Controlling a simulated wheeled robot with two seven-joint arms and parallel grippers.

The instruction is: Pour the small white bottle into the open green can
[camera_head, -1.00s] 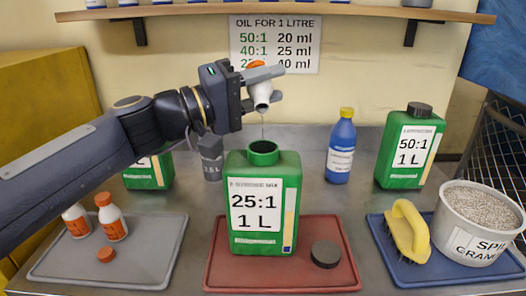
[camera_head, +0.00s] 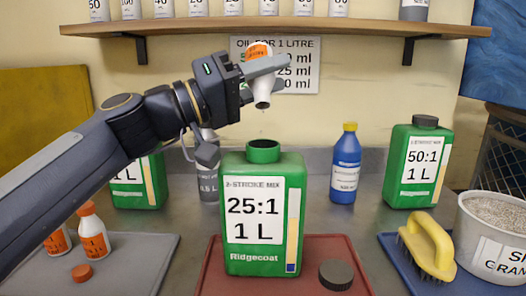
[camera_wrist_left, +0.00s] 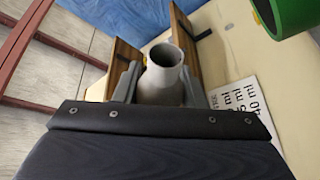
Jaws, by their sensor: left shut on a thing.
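My left gripper (camera_head: 264,78) is shut on the small white bottle (camera_head: 263,88), which has an orange label. The bottle is tipped mouth-down above the open green can (camera_head: 264,210), apart from it. A small drop shows below the mouth in the head view. The can stands upright, labelled 25:1 1 L, its open neck (camera_head: 263,150) under the bottle. In the left wrist view the bottle's mouth (camera_wrist_left: 165,56) sits between the fingers, and part of the green can's neck (camera_wrist_left: 285,12) shows at the top right. My right gripper is not in view.
The can stands on a red tray (camera_head: 215,280) with a dark cap (camera_head: 336,275) beside it. Two white-orange bottles (camera_head: 94,240) and an orange cap (camera_head: 83,272) are on the grey tray (camera_head: 150,262) at left. A blue bottle (camera_head: 345,170), a capped 50:1 can (camera_head: 414,170) and a yellow brush (camera_head: 428,246) are at right.

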